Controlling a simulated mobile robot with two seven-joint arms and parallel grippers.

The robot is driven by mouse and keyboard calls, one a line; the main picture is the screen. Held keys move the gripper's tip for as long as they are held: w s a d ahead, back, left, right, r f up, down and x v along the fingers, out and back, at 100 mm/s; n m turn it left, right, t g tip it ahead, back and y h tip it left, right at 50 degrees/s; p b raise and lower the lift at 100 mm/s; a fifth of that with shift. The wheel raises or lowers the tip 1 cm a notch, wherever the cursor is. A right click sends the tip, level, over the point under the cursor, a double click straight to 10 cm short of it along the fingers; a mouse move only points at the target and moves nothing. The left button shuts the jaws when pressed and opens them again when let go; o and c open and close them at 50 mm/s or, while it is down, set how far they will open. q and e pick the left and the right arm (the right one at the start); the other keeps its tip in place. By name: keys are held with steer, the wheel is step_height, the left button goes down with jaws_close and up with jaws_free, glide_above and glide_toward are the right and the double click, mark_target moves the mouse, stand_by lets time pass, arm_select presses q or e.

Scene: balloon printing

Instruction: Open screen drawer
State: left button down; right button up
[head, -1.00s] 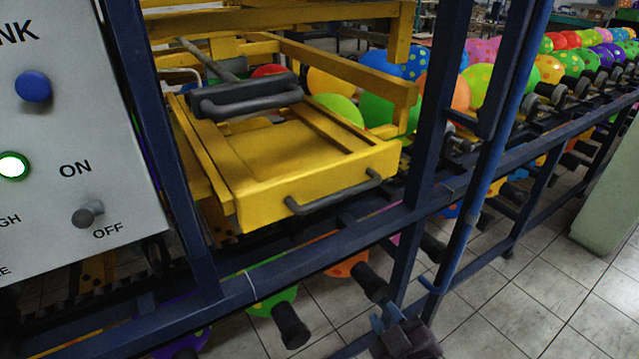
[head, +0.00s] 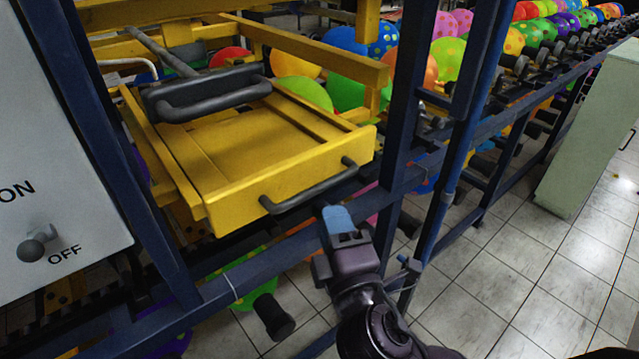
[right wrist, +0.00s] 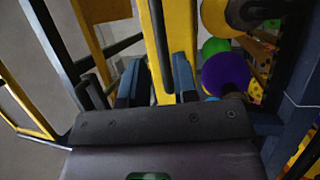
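The yellow screen drawer (head: 290,172) sits in the frame at the centre left of the head view. A dark bar handle (head: 312,190) runs along its front. My right gripper (head: 336,214) is just below and in front of the handle's right part. In the right wrist view, its two fingers (right wrist: 158,82) stand apart, with yellow framework (right wrist: 178,30) beyond and between them. I see no grip on the handle. My left gripper is out of view.
A dark block with a grey handle (head: 215,100) sits above the drawer. Blue frame posts (head: 402,110) and a rail (head: 270,255) stand close to my right arm. A control panel (head: 60,180) is at left. Balloons (head: 345,90) lie behind.

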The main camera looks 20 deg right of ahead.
mark_target(320, 184)
steer(key=w, duration=0.2)
steer(key=w+r, duration=0.1)
steer(key=w, duration=0.2)
steer(key=w+p, duration=0.1)
steer(key=w, duration=0.1)
steer(key=shift+w+d+r, duration=0.2)
steer(key=shift+w, duration=0.1)
jaws_close()
